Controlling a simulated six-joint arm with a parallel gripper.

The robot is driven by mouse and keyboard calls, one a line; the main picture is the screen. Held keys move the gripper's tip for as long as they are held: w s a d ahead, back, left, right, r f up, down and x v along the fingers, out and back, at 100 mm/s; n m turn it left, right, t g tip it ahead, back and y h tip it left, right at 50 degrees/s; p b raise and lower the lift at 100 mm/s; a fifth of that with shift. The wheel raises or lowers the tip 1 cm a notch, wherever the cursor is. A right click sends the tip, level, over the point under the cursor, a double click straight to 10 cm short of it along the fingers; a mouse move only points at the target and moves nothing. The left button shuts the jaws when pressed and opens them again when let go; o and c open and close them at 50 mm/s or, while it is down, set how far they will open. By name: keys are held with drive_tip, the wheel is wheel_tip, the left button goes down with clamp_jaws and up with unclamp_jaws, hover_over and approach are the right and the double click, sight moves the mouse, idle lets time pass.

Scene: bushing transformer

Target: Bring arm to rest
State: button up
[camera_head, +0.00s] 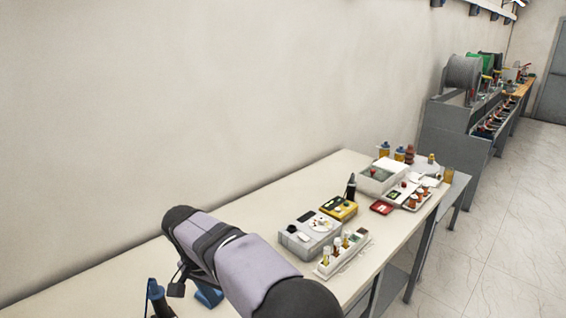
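My arm (250,268), pale purple-grey with dark joints, reaches up from the bottom edge and to the left over the table (100,288). Its dark rounded joint (180,217) is at the upper left end of the visible part.
Right of my arm are a grey box (309,236), a yellow device (339,207) and a white rack with small bottles (343,254). Further back are a white box (380,178) and bottles. The wall runs behind.

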drive_tip(key=s+d+f+n+g+y, duration=0.1)
drive_tip(key=s+d, duration=0.2)
drive_tip(key=d, duration=0.6)
drive_tip(key=s+d+f+n, duration=0.2)
drive_tip(key=d, duration=0.7)
drive_tip(key=s+d+f+n, duration=0.1)
drive_tip(key=s+d+f, duration=0.1)
drive_tip(key=s+d, duration=0.2)
drive_tip(key=s+d+f+n+y, duration=0.1)
drive_tip(key=s+d+f, duration=0.2)
drive_tip(key=s, duration=0.6)
drive_tip(key=d, duration=0.2)
drive_tip(key=shift+s+d+y, duration=0.3)
drive_tip(key=shift+s, duration=0.05)
